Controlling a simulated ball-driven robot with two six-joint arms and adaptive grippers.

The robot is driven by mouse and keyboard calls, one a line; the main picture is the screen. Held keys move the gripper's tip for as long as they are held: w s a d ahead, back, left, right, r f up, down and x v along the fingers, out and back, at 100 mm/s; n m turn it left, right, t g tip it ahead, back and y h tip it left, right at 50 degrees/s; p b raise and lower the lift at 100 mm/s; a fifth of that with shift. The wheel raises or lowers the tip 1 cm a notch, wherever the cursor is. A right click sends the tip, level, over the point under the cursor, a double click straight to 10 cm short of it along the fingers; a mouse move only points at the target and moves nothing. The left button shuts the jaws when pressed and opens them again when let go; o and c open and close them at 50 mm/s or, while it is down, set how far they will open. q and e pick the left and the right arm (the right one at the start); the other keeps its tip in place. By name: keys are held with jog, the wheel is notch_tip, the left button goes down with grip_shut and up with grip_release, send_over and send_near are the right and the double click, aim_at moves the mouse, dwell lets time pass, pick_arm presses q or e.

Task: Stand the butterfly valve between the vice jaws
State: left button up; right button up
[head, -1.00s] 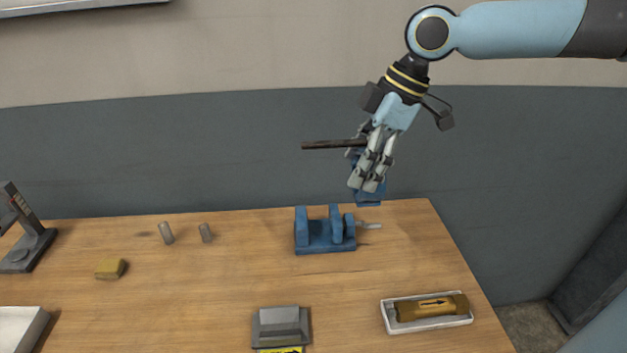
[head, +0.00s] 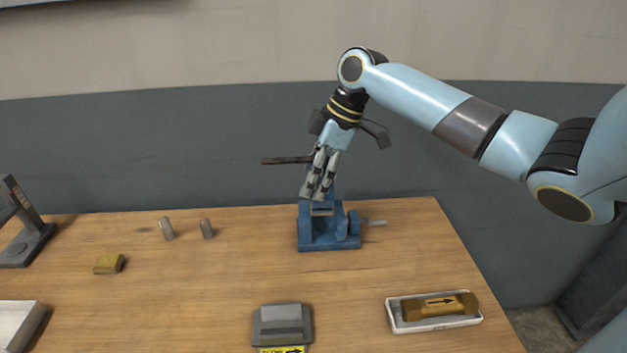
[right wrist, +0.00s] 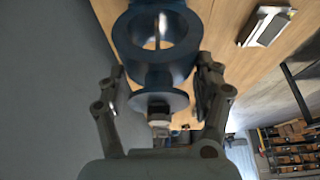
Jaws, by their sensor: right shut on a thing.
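The butterfly valve (right wrist: 170,70) is a blue ring body with a flange and a dark lever handle (head: 287,160). My right gripper (head: 317,190) is shut on it, fingers pointing down. In the right wrist view the ring extends beyond the fingers (right wrist: 160,90). In the head view the handle sticks out left, and the valve's lower end (head: 322,210) overlaps the jaws of the blue vice (head: 329,244). I cannot tell whether the valve touches the vice. The vice stands at the table's back right, its screw handle to the right. My left gripper is not in view.
On the wooden table (head: 200,300), a white tray (head: 437,324) holds a brass part with an arrow at front right. A grey block (head: 282,325) with a yellow label is at front centre.

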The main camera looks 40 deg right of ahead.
jog(key=shift+w+f, duration=0.1)
jog(key=shift+f, duration=0.7)
jog(key=shift+f, duration=0.45)
jog(key=shift+f, duration=0.15)
jog(key=o, duration=1.7)
jog(key=v, duration=1.3)
